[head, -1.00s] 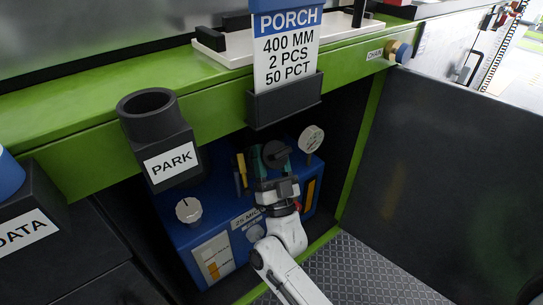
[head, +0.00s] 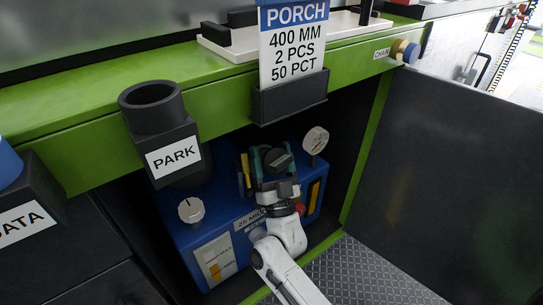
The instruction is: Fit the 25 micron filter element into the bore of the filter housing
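The blue unit (head: 183,238) stands in the open bay under the green bench. A label on its front reads "25 MIC", with the rest hidden by my arm. My gripper (head: 274,163) is over the unit's top, its dark and teal parts close around a dark round piece (head: 279,158) with a lighter bar across its top. I cannot tell whether this piece is the filter element or part of the housing, nor whether the fingers press on it. The housing bore is not visible; my gripper and the dark piece cover that area.
A white gauge (head: 315,139) stands right of my gripper, close to it. A yellow upright piece (head: 245,172) is on its left. The PARK holder (head: 172,160) and PORCH card holder (head: 290,98) overhang the bay. A dark panel (head: 445,165) stands at the right.

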